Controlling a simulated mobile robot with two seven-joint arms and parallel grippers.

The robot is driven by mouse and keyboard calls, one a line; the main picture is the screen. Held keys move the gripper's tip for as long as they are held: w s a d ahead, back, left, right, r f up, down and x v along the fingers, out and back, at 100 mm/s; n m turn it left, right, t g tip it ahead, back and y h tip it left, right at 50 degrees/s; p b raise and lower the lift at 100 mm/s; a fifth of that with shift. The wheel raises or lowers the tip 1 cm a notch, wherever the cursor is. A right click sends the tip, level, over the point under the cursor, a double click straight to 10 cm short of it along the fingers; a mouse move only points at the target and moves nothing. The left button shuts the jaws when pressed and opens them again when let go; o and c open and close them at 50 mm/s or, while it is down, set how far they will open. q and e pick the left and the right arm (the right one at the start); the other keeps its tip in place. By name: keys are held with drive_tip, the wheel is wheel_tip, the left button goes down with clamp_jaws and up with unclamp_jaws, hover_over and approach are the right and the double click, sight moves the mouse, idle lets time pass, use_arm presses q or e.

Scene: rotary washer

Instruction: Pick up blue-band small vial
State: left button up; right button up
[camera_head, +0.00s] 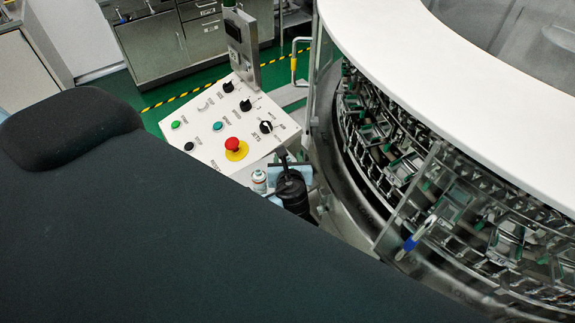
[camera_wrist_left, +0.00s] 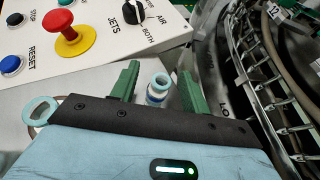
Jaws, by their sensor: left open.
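The small vial (camera_wrist_left: 157,93), with a pale blue rim and a blue band, stands between the two green fingers of my left gripper (camera_wrist_left: 157,80) in the left wrist view. The fingers are apart, with a gap visible on each side of the vial. In the head view my left gripper (camera_head: 286,166) is beside the control panel, and I cannot make out this vial there. Another vial (camera_head: 259,181), with an orange-brown band, stands just left of the gripper. Its pale blue rim (camera_wrist_left: 40,109) shows at the left in the wrist view, partly hidden by the gripper body.
A white control panel (camera_head: 205,125) with a red emergency button (camera_head: 235,145) stands just beyond the gripper. The round washer (camera_head: 440,200), with its white top and metal holders, is close on the right. Green floor (camera_head: 275,75) shows behind.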

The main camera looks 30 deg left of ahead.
sight(288, 160)
use_arm(q)
clamp_jaws()
drive_tip(key=shift+r, duration=0.15)
idle(0.4)
drive_tip(key=shift+r, duration=0.6)
drive_tip(key=shift+s+d+r, duration=0.1)
drive_tip(key=shift+s+r, duration=0.05)
drive_tip(key=shift+r, duration=0.4)
drive_tip(key=shift+s+d+r, duration=0.1)
drive_tip(key=shift+s+r, duration=0.05)
drive_tip(key=shift+r, duration=0.35)
drive_tip(key=s+d+r, duration=0.1)
drive_tip(key=s+d, duration=0.7)
drive_tip(key=s, duration=0.5)
drive_tip(key=shift+r, duration=0.2)
